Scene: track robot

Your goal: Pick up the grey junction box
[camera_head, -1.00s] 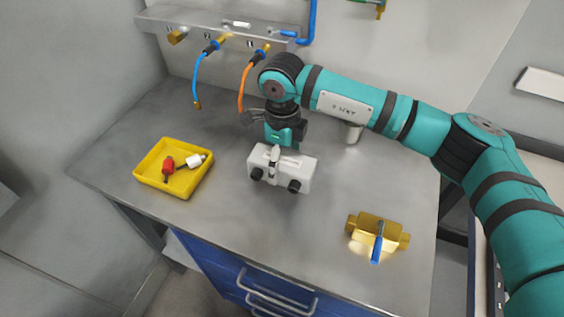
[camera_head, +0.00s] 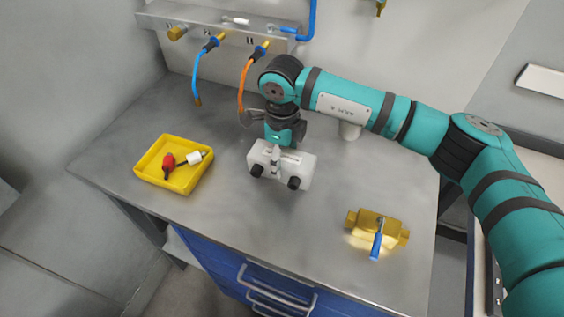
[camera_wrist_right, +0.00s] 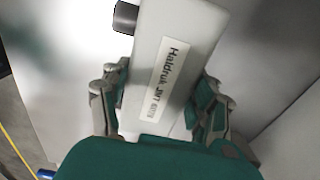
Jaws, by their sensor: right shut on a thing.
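The grey junction box (camera_head: 282,166) is a pale box with two black cable glands on its front face, at the middle of the workbench in the head view. My right gripper (camera_head: 283,140) reaches it from behind and above. In the right wrist view the box (camera_wrist_right: 172,70) fills the middle and carries a label reading "Haldruk JNT". The fingers of my right gripper (camera_wrist_right: 158,108) lie along both of its sides and are shut on it. I cannot tell whether the box is clear of the bench top. My left gripper is out of view.
A yellow tray (camera_head: 142,177) with a red and a white connector stands left on the workbench (camera_head: 215,225). A brass valve (camera_head: 366,222) with a blue handle lies at the front right. Blue (camera_head: 195,75) and orange (camera_head: 243,85) hoses hang at the back. Bench around the box is clear.

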